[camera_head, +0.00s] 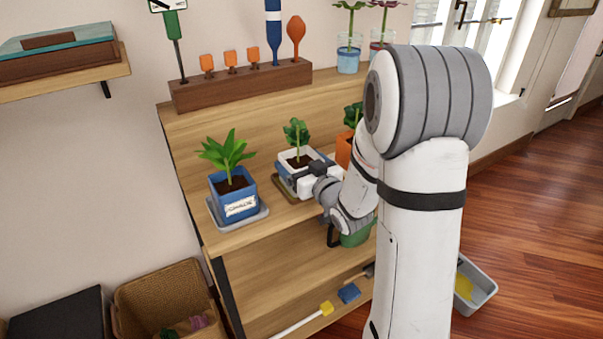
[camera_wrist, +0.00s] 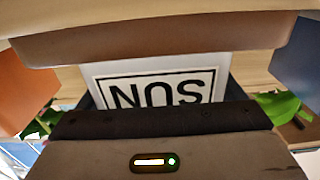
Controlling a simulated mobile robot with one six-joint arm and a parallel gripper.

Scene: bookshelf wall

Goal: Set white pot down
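The white pot (camera_head: 303,156) with a small green plant and dark soil stands upright at the brown saucer (camera_head: 285,189) on the wooden shelf top. In the wrist view the pot's white label (camera_wrist: 160,85) with black lettering fills the middle, and the saucer's edge (camera_wrist: 150,45) runs across the top. My gripper's dark front (camera_wrist: 160,125) covers the rest of the pot. Whether the pot's base rests fully on the saucer is hidden.
A blue pot (camera_head: 236,199) on a grey saucer stands close on the left. An orange pot (camera_head: 344,150) stands close on the right. A wooden tool rack (camera_head: 240,86) is behind. A green can (camera_head: 357,236) is below my wrist. My arm hides the shelf's right part.

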